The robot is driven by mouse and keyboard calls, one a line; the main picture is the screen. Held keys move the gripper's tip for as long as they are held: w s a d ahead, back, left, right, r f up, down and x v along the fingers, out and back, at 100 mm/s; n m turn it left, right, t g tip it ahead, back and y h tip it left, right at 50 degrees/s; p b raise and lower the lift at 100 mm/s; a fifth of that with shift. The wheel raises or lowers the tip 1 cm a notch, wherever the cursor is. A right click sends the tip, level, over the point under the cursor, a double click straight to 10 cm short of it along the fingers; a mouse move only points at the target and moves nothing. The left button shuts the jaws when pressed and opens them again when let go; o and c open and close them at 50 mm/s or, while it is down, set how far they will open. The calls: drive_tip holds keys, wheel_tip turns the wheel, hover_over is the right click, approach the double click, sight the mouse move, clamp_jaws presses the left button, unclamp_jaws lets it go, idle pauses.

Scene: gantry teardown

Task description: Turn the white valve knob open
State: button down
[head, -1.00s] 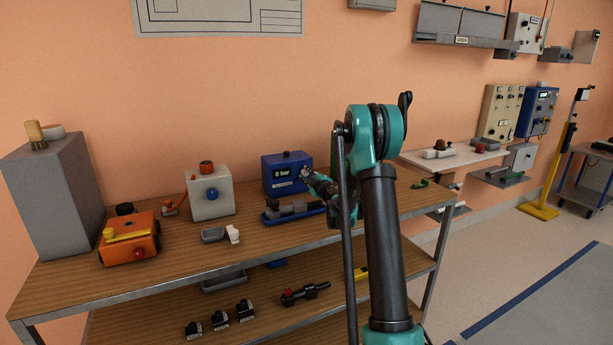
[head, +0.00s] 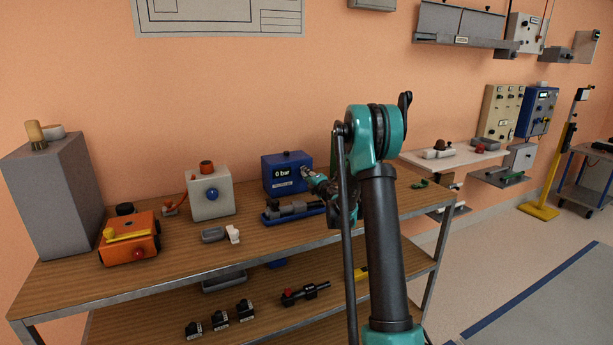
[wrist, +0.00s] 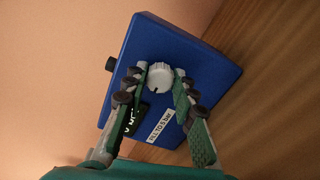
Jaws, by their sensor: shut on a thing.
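The white valve knob (wrist: 160,77) sits on the face of a blue box (wrist: 205,68) in the wrist view and has a small dark mark at its lower edge. My gripper (wrist: 161,73) has one finger on each side of the knob and is shut on it. In the head view the blue box (head: 271,160) stands at the back of the bench, its display reading 0 bar.
A grey-blue vise-like fixture (head: 290,211) lies just in front of the box. A pale box with a blue button (head: 211,203) and an orange device (head: 128,240) stand further left on the wooden bench (head: 180,268). The wall is close behind.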

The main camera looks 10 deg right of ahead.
drive_tip(key=shift+n, duration=0.3)
drive_tip(key=c, duration=1.2)
unclamp_jaws()
drive_tip(key=v, duration=1.2)
